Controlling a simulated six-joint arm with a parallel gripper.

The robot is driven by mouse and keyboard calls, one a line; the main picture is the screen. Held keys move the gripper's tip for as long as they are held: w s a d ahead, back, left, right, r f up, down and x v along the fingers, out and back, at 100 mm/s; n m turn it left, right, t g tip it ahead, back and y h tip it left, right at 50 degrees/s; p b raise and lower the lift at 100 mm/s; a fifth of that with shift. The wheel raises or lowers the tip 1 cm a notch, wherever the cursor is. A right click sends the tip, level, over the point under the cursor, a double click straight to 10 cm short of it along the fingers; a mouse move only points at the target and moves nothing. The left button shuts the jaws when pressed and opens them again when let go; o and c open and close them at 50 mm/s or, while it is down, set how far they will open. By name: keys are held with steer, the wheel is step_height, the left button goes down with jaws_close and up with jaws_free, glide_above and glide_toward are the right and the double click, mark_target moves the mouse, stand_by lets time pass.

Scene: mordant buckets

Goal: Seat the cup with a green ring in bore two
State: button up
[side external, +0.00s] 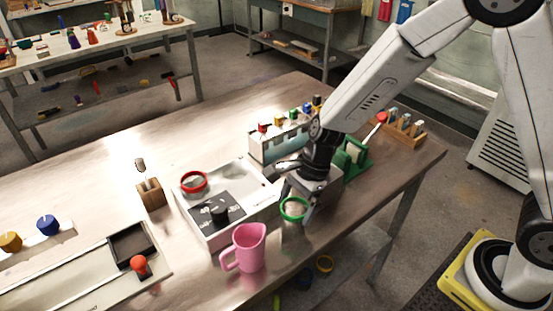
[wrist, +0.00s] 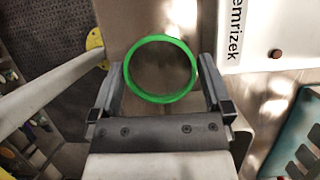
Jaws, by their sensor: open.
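The cup with the green ring (side external: 292,219) is clear-walled and stands on the metal table just right of the white tray. In the wrist view its green ring (wrist: 160,100) is seen from above, between the fingers. My gripper (side external: 295,207) is open, pointing down, with one finger on each side of the cup; I cannot tell whether they touch it. The white tray (side external: 262,205) holds a cup with a red ring (side external: 194,190) at its back left and a dark plate (side external: 230,199) with pale markings. A black round piece (side external: 219,214) is on the plate. The bore numbers are not readable.
A pink jug (side external: 249,249) stands close in front of the tray. A rack with coloured-top bottles (side external: 277,144) is behind my gripper, with a green stand (side external: 352,160) to its right. A wooden block (side external: 151,196) is left of the tray. The table's front edge is near the cup.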

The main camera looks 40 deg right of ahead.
steer(key=shift+a+f, duration=0.25)
steer(key=shift+f, duration=0.35)
steer(key=c, duration=1.2)
steer(key=shift+r, duration=0.1)
steer(key=shift+r, duration=0.7)
steer(key=shift+s+d+r, duration=0.65)
steer(key=shift+s+r, duration=1.25)
steer(key=shift+s, duration=0.35)
steer(key=shift+s+d+r, duration=0.7)
steer(key=shift+s+r, duration=1.2)
steer(key=shift+s, duration=0.3)
steer(key=shift+s+d+r, duration=0.65)
steer(key=shift+s+r, duration=1.25)
steer(key=shift+s, duration=0.35)
